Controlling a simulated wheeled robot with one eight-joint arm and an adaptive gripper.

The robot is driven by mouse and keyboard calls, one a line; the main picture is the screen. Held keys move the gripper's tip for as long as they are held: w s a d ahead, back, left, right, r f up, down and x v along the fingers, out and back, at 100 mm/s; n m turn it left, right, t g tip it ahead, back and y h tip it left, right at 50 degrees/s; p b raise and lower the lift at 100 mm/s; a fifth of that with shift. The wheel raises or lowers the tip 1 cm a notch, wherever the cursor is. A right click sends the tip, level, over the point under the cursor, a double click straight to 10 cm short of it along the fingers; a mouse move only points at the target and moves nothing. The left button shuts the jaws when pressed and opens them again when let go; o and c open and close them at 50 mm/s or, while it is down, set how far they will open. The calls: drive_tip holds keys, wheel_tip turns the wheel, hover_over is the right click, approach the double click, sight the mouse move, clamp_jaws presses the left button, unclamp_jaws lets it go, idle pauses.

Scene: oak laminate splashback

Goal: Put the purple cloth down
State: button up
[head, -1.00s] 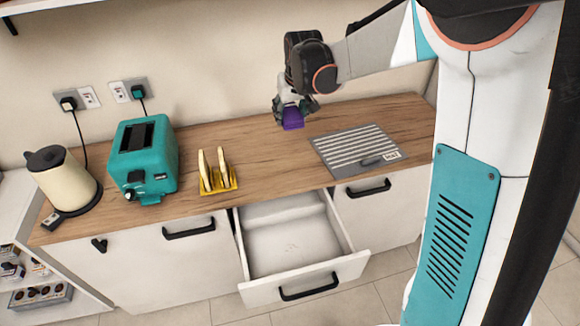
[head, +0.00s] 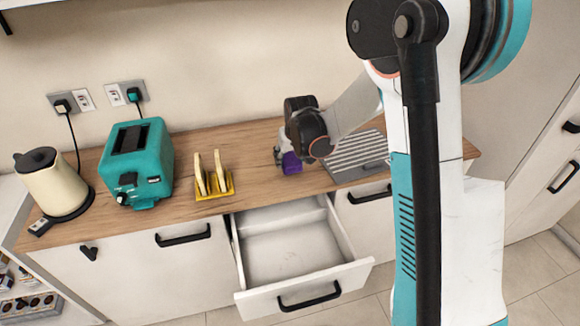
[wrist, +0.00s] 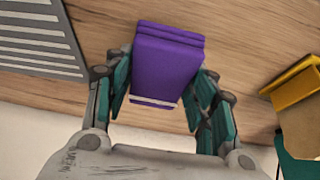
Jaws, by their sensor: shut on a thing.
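The purple cloth (head: 291,163) is a folded block held in my gripper (head: 283,158), over the wooden worktop between the yellow rack and the grey slatted panel. In the wrist view the cloth (wrist: 168,62) sits between the two teal-padded fingers of my gripper (wrist: 162,92), which are shut on it. The worktop (wrist: 250,35) shows behind the cloth. I cannot tell whether the cloth touches the worktop.
An open, empty-looking drawer (head: 290,262) juts out below the worktop (head: 255,150). A yellow rack (head: 215,188) holding bread slices, a teal toaster (head: 137,160) and a cream kettle (head: 52,185) stand to the left. The grey slatted panel (head: 355,155) lies to the right.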

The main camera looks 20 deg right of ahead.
wheel_tip(320, 180, down, 3)
drive_tip(key=shift+f+b, duration=0.15)
drive_tip(key=shift+b, duration=0.35)
drive_tip(key=shift+f+b, duration=0.3)
drive_tip(key=shift+f, duration=0.05)
drive_tip(key=shift+f, duration=0.15)
drive_tip(key=shift+s, duration=0.1)
drive_tip(key=o, duration=1)
drive_tip(key=shift+c, duration=0.2)
drive_tip(key=shift+o, duration=0.7)
drive_tip(key=shift+f, duration=0.15)
